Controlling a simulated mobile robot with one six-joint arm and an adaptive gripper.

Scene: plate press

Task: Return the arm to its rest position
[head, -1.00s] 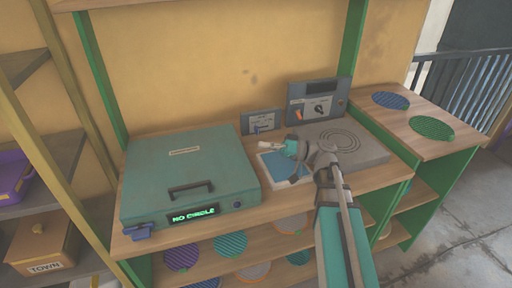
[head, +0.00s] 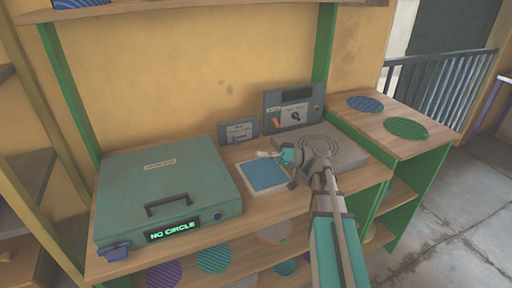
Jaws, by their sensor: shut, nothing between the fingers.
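My arm reaches up from the bottom right of the head view. My gripper (head: 265,155) is shut and empty, pointing left above the bench, over or near the far edge of a blue square pad with a pale border (head: 264,176). Part of the grey plate with concentric rings (head: 345,152) is hidden behind my wrist. The teal press box (head: 165,190) sits shut at the left, with a dark handle on its lid. Its display (head: 173,231) reads "NO CIRCLE".
A grey control box with a knob (head: 293,108) and a smaller panel (head: 238,131) stand at the back. Blue (head: 365,104) and green (head: 406,128) discs lie on the right side shelf. Several discs lie on the shelf below. Green posts frame the bench; open floor shows at right.

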